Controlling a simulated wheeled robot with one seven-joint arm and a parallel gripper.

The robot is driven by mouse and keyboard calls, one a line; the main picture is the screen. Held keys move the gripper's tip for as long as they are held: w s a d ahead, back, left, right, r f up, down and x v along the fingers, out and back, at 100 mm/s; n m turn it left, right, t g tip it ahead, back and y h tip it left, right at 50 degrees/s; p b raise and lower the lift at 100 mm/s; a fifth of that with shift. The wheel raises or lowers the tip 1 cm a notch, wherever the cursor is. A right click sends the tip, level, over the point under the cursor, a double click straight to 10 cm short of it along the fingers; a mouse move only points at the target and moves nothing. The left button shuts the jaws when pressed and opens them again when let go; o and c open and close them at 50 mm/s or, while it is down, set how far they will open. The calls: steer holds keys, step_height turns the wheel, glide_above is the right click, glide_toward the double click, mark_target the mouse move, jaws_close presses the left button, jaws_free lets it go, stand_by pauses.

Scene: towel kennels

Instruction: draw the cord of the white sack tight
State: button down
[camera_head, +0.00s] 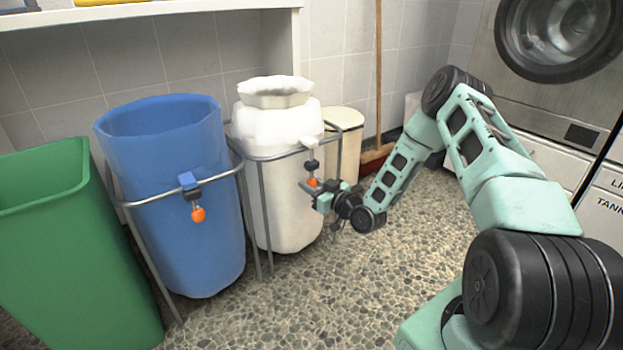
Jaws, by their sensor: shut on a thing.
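The white sack (283,190) hangs in a metal ring stand (262,215). Its mouth (275,92) is gathered to a narrower ruffled neck above bulging cloth, and an opening still shows at the top. A small dark toggle and an orange knob (312,182) are at the front right of its rim. My gripper (314,190) is at the orange knob, shut on it, just in front of the sack's right side. The fingers are small here and partly hide the knob. The cord itself cannot be made out.
A blue sack (165,170) with its own orange knob (198,214) hangs in a stand to the left, wide open. A green bin (70,250) stands at far left. A cream bin (346,140) and a broom (378,80) are behind. Speckled floor (330,300) is clear in front.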

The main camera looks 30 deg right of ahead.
mark_target(303, 194)
step_height(303, 194, down, 5)
steer(key=shift+s+f+b, duration=0.1)
steer(key=shift+f+b, duration=0.1)
steer(key=shift+b, duration=0.45)
steer(key=c, duration=1.1)
jaws_free()
steer(key=shift+f, duration=0.15)
steer(key=shift+c, duration=0.2)
steer(key=shift+r, duration=0.2)
steer(key=shift+s+p, duration=0.3)
steer(key=shift+s, duration=0.05)
steer(key=s+d+p, duration=0.1)
steer(key=s+p, duration=0.1)
steer(key=s, duration=0.3)
steer(key=s+d+p, duration=0.1)
steer(key=s+p, duration=0.1)
steer(key=s, duration=0.4)
steer(key=s+d+p, duration=0.1)
steer(key=s+p, duration=0.1)
steer(key=s, duration=0.3)
steer(key=shift+s+d, duration=0.1)
steer(key=shift+s, duration=0.05)
